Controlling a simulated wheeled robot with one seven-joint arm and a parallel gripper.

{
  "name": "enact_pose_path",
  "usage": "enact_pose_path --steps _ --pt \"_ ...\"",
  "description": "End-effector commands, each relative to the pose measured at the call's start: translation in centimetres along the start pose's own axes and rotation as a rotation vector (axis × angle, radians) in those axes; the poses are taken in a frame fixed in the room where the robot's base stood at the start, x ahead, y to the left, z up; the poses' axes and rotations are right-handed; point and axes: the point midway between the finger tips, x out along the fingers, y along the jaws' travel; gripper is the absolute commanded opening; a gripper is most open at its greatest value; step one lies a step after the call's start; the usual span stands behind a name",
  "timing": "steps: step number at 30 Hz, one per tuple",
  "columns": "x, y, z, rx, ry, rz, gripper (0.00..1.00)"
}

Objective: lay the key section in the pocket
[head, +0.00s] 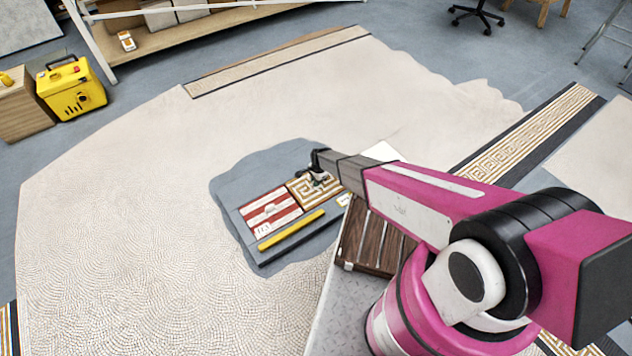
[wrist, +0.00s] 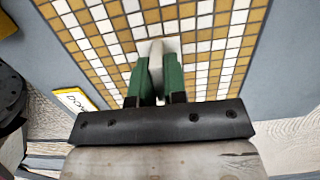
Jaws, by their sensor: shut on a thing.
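The key section (head: 303,193), a tan and white meander panel, is under my gripper in the head view. It fills much of the wrist view (wrist: 225,28) as yellow-brown and white tiles. My gripper (head: 317,177) has its green fingers, in the wrist view (wrist: 154,75), shut on a pale grip piece (wrist: 157,48) at the panel's face. The grey pocket (head: 228,188) lies in the pale mosaic floor. The section appears over its right part, beside a red and white striped section (head: 262,212). I cannot tell whether it touches the pocket floor.
A yellow bar (head: 290,230) lies in front of the two sections. A brown slatted rack (head: 372,243) stands near my arm at the right. A yellow-edged label (wrist: 75,101) shows in the wrist view. The pale floor (head: 140,180) left of the pocket is clear.

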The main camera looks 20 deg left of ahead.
Motion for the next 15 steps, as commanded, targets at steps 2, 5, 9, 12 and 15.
enact_pose_path --steps 2,5,9,12,15 --pt "-0.11 0.03 0.03 0.000 0.000 0.000 0.00" --pt "0.02 0.01 0.01 0.000 0.000 0.000 0.00" --pt "0.24 0.01 -0.02 0.000 0.000 0.000 0.29" --pt "0.24 0.01 -0.02 0.000 0.000 0.000 0.38" --pt "0.24 0.01 -0.02 0.000 0.000 0.000 0.38"
